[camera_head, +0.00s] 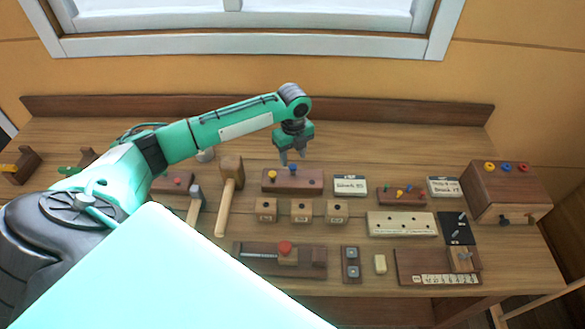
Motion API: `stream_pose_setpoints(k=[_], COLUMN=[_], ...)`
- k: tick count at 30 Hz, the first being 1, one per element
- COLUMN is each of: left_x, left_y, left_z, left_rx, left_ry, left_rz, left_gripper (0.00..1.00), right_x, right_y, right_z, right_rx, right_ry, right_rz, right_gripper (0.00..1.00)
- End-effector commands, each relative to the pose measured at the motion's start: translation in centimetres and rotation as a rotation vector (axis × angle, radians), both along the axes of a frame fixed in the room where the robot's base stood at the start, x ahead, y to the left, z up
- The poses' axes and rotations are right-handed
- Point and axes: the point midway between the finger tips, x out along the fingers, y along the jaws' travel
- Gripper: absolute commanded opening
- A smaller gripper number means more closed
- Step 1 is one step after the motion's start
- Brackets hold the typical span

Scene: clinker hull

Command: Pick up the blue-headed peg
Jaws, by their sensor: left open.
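A blue-headed peg (293,170) stands in a dark wooden block (312,184) near the middle of the bench. A yellow-headed peg (272,176) stands in the same block to its left. My left gripper (293,158) is open and points down, just above and behind the blue head in the picture. Its fingers look empty and apart from the peg; the exact height gap is hard to tell. The blue peg's shaft is mostly hidden in the block. My right gripper is not in view.
A mallet (229,190) and a hammer (195,205) lie to the left. Three small wooden cubes (300,211) stand in front of the block. A label card (350,185) is on its right. A wooden box (506,192) with coloured knobs stands far right.

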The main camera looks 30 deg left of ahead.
Motion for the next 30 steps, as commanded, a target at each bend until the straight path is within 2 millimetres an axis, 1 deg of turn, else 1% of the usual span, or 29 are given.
stream_pose_setpoints(k=[3,7,10,13,16,21,23,24,26,28,29,30], left_x=[-0.1,-0.4,-0.4,-0.4,-0.4,-0.4,-0.4,-0.4,-0.4,-0.4,-0.4,-0.4], left_y=[0.0,0.0,0.0,0.0,0.0,0.0,0.0,0.0,0.1,0.1,0.1,0.1], left_z=[-0.6,-2.2,-3.8,-4.9,-5.3,-5.4,-5.4,-5.3,-5.3,-5.3,-5.3,-5.3], left_rx=[0.0,-0.001,0.0,0.0,0.0,0.0,0.0,0.0,0.0,0.0,0.0,0.0], left_ry=[0.001,0.004,0.003,0.001,-0.001,-0.001,-0.001,-0.001,-0.001,-0.001,-0.001,-0.001], left_rz=[0.0,0.001,0.001,-0.001,0.0,-0.001,-0.001,-0.001,-0.001,0.0,0.0,0.0], left_gripper=[0.49,0.49,0.49,0.49,0.49,0.49,0.39,0.31,0.19,0.05,0.01,0.01], right_x=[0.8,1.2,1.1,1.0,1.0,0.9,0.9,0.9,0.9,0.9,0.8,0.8], right_y=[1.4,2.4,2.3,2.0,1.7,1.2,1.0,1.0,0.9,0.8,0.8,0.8], right_z=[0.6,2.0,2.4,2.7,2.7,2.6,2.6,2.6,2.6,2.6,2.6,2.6], right_rx=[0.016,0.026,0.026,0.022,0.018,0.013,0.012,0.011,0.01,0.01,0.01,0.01], right_ry=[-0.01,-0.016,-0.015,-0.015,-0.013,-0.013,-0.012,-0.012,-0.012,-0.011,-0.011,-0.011], right_rz=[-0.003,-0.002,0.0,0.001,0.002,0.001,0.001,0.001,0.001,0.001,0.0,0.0], right_gripper=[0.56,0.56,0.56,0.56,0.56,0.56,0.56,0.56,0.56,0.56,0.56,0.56])
